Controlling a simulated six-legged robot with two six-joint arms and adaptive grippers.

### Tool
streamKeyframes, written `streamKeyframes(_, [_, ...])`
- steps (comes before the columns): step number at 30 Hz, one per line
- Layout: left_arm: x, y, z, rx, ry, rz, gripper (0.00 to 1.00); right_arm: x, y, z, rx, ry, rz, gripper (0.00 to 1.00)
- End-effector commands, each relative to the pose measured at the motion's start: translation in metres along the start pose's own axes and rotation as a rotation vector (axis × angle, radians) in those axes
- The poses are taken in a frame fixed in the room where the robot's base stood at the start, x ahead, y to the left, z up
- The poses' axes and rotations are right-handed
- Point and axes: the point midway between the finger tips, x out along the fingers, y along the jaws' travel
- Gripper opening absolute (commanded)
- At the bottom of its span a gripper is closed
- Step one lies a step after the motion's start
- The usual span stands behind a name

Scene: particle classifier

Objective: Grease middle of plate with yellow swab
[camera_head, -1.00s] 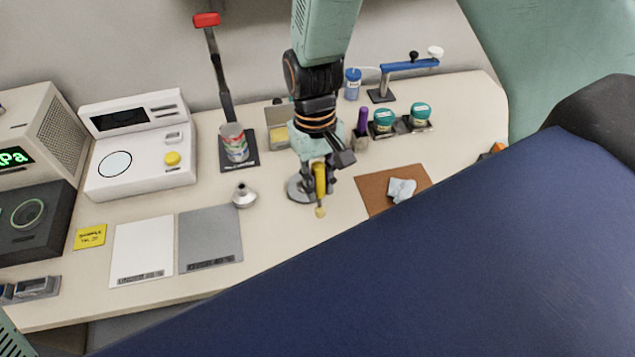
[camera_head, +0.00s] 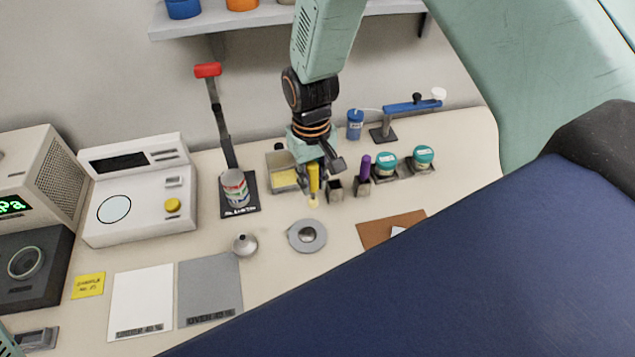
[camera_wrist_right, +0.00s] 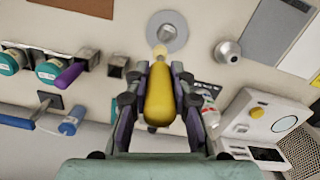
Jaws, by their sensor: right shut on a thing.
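My right gripper (camera_head: 314,180) is shut on the yellow swab (camera_head: 313,179), whose pale tip points down toward the table. In the right wrist view the swab (camera_wrist_right: 160,98) lies between the fingers, and its tip overlaps the near edge of the plate in the picture.
A box with a yellow pad (camera_head: 284,178) stands just left of my gripper. An empty dark holder (camera_head: 335,191) and one with a purple swab (camera_head: 363,177) stand right of it. A metal funnel (camera_head: 245,245) sits left of the plate. A brown mat (camera_head: 376,231) is to the right.

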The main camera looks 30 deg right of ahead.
Motion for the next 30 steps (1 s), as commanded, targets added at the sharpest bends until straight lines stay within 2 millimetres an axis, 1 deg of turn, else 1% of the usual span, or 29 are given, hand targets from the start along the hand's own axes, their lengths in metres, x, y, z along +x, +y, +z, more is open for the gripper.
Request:
streamKeyframes(8, [0.004,0.000,0.001,0.000,-0.001,0.000,0.40,0.004,-0.001,0.003,0.006,0.024,0.007,0.00])
streamKeyframes(11, [0.011,0.000,0.001,0.000,-0.001,0.000,0.40,0.011,-0.001,0.002,0.006,0.024,0.007,0.00])
streamKeyframes(18, [0.035,0.000,0.000,0.000,-0.001,0.000,0.40,0.037,0.000,0.001,0.006,0.024,0.006,0.00])
streamKeyframes(22, [0.046,0.000,0.000,0.000,-0.001,0.000,0.40,0.048,0.001,-0.001,0.006,0.024,0.006,0.00])
streamKeyframes(25, [0.049,0.000,0.001,0.000,-0.001,0.000,0.40,0.051,0.001,-0.001,0.007,0.024,0.006,0.00])
streamKeyframes(30, [0.047,0.000,0.001,0.000,-0.001,0.000,0.40,0.050,0.001,-0.002,0.006,0.025,0.006,0.00])
